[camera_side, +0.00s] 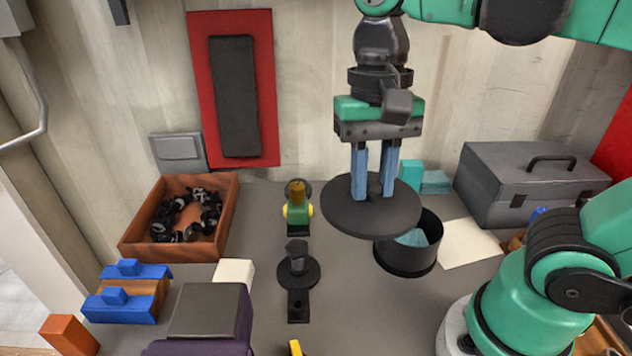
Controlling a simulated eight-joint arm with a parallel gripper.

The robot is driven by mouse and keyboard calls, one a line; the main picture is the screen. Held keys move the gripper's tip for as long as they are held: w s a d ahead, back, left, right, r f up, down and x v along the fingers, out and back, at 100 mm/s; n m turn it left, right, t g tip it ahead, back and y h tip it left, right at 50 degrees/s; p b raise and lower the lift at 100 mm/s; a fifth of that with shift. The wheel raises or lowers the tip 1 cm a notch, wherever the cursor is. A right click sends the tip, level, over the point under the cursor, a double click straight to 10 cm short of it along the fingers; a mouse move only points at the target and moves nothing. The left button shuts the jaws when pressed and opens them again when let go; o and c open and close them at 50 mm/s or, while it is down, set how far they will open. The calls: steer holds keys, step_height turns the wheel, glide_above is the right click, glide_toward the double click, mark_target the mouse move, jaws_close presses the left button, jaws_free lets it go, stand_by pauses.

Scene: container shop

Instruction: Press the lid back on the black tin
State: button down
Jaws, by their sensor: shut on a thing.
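The black tin (405,262) stands open on the table right of centre, with something light teal visible inside it. Its lid is a flat dark disc (350,212) with a small knob. My gripper (374,190) points down with its blue fingers shut on the lid's knob. The lid is held roughly level and appears above the tin, up and to the left of it in the picture. It overlaps the left part of the tin's opening in this view, so the tin's far left rim is hidden. The exact height of the lid over the tin is hard to tell.
A grey toolbox (515,187) and a cream sheet (468,243) are right of the tin. A green and yellow object (298,213) and a dark stand (298,272) are to the left. A brown wooden tray (228,200) of black parts sits farther left.

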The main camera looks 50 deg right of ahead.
steer(key=d+f+m+t, duration=0.1)
steer(key=d+f+m, duration=0.2)
steer(key=d+m, duration=0.3)
steer(key=d+f+m, duration=0.3)
steer(key=d+m, duration=0.1)
steer(key=d, duration=0.4)
steer(key=shift+y, duration=0.3)
steer(key=shift+s+f, duration=0.15)
steer(key=shift+f, duration=1.3)
steer(key=shift+s+f, duration=0.1)
steer(key=shift+f, duration=1.35)
steer(key=shift+a+f, duration=0.1)
steer(key=shift+f, duration=0.05)
steer(key=shift+c, duration=0.5)
jaws_free()
step_height(320, 180, up, 7)
